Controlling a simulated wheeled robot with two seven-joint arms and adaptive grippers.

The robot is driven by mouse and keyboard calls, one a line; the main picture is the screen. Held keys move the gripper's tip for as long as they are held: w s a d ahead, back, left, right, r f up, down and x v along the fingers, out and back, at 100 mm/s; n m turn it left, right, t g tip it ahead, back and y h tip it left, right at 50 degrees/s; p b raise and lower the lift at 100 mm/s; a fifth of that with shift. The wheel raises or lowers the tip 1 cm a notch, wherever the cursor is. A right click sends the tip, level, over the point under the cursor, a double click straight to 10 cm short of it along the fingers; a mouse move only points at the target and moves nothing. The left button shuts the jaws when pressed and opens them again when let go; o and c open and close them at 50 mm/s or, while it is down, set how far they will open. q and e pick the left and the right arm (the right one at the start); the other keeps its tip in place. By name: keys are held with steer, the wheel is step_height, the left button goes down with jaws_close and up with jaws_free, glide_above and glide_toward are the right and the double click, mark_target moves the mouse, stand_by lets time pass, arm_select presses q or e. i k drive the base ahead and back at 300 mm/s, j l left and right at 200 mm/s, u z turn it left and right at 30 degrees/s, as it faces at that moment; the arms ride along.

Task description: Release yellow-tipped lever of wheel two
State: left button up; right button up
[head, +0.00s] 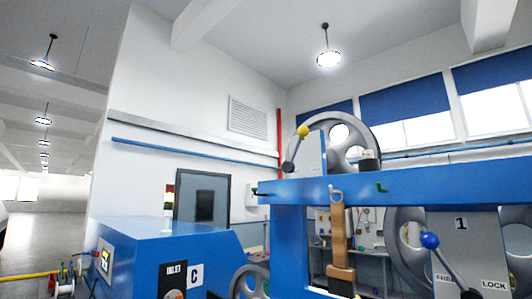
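A lever with a yellow ball tip (303,131) stands at the left side of a large grey spoked wheel (370,128), above the blue beam of the machine. The lever leans slightly right toward its yellow tip, with a dark round end at its lower left. No number two is legible on this wheel. A second lever with a blue ball tip (430,240) leans left in front of a grey panel (462,250) marked 1, with FREE and LOCK labels. Another grey wheel is partly hidden behind that panel. Neither of my grippers is in view.
The blue machine beam (420,185) crosses the right half. A brown upright piece (340,235) hangs below it. A blue cabinet (145,255) marked INLET and C stands at lower left. Open grey floor (50,240) lies at far left, with a yellow bar (25,277) near the bottom.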

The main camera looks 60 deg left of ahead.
mark_target(288, 167)
steer(key=u, duration=1.85)
